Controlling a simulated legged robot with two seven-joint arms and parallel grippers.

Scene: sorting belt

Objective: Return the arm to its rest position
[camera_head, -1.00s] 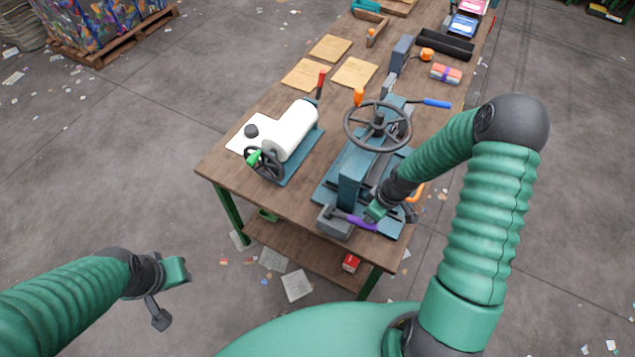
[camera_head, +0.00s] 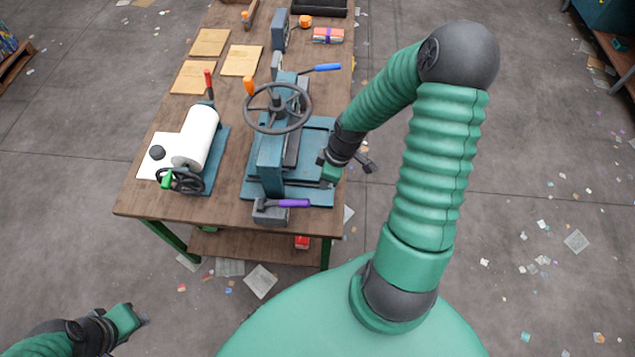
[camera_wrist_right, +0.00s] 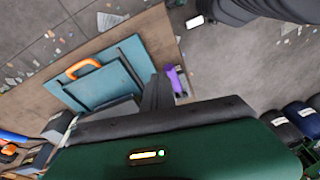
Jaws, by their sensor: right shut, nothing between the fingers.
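My right gripper (camera_head: 328,172) is shut and empty. In the head view it shows over the right edge of the blue-grey press (camera_head: 268,160), above and right of the purple handle (camera_head: 292,203). The right wrist view shows its dark fingers (camera_wrist_right: 158,92) together, with the purple handle (camera_wrist_right: 178,80) just to their right and apart from them. My right arm bends high at the elbow on the right. My left gripper (camera_head: 138,318) is low at the left, off the table; its fingers are too unclear to judge.
The wooden table (camera_head: 140,195) carries a white roll (camera_head: 196,135) on a stand, brown sheets (camera_head: 194,77), a handwheel (camera_head: 277,108) and a blue lever (camera_head: 325,67). In the right wrist view, a teal plate has an orange handle (camera_wrist_right: 83,68).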

